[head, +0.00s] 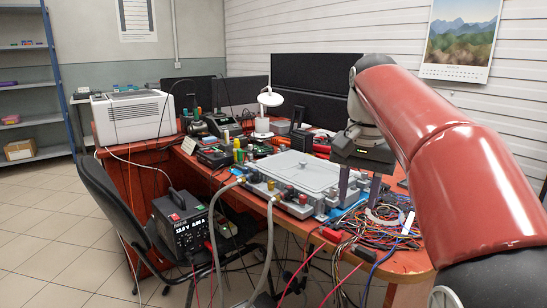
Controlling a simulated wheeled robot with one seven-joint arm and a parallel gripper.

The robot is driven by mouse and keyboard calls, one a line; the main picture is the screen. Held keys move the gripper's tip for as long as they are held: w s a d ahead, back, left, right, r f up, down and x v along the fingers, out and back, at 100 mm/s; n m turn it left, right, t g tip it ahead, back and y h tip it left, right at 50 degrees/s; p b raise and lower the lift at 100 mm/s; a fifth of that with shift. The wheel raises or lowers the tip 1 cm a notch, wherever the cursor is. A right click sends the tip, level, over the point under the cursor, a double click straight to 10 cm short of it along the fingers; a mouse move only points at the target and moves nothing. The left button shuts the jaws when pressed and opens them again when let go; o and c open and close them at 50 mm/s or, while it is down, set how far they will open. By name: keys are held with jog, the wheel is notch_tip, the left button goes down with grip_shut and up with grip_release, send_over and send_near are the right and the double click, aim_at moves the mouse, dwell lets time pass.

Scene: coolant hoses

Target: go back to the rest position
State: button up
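My gripper (355,190) hangs from my red arm at the right of the head view, fingers pointing down over the table's front right part. Its two fingers stand apart with a gap between them, and I see nothing held there. A grey coolant unit with a flat lid (305,172) stands left of the gripper. Two grey hoses (269,235) run from its front left side down past the table edge.
A black power supply (188,228) and a black office chair (105,195) stand at the left front. A white printer (133,117), a white lamp (268,100) and dark panels (310,90) fill the back. Free floor (45,230) lies at the left.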

jog(key=s+f+n+t, duration=0.4)
jog(key=s+f+n, duration=0.2)
jog(key=s+f, duration=1.2)
jog(key=shift+s+a+f+t, duration=0.2)
jog(key=shift+s+f+t, duration=0.2)
jog(key=shift+s, duration=0.65)
